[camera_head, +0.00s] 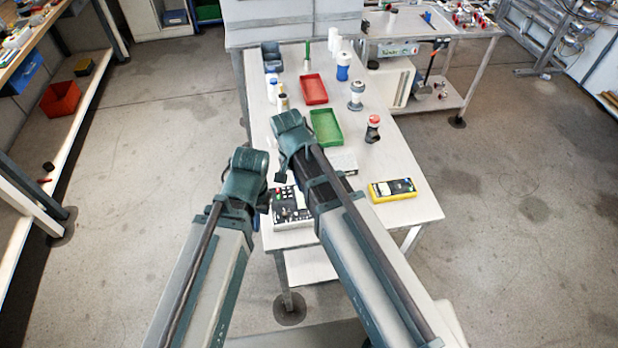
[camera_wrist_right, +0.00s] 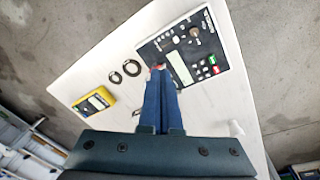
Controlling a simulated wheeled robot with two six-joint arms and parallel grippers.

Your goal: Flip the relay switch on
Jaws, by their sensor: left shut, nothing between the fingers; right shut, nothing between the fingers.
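A black control panel (camera_head: 290,206) with a pale edge lies on the near left part of the table, between my two arms. In the right wrist view the panel (camera_wrist_right: 181,69) shows a light display, round knobs, and red and green buttons. I cannot tell which control is the relay switch. My right gripper (camera_wrist_right: 158,69) is shut and empty, its blue fingertips appearing close to the panel's near edge; contact is unclear. My left gripper (camera_head: 264,201) is shut at the panel's left side, its fingertips largely hidden in the head view.
A yellow multimeter (camera_head: 392,190) lies to the right; two dark rings (camera_wrist_right: 131,68) lie near the panel. A green tray (camera_head: 326,127), a red tray (camera_head: 313,88) and several bottles stand further back. The table's front right corner is clear.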

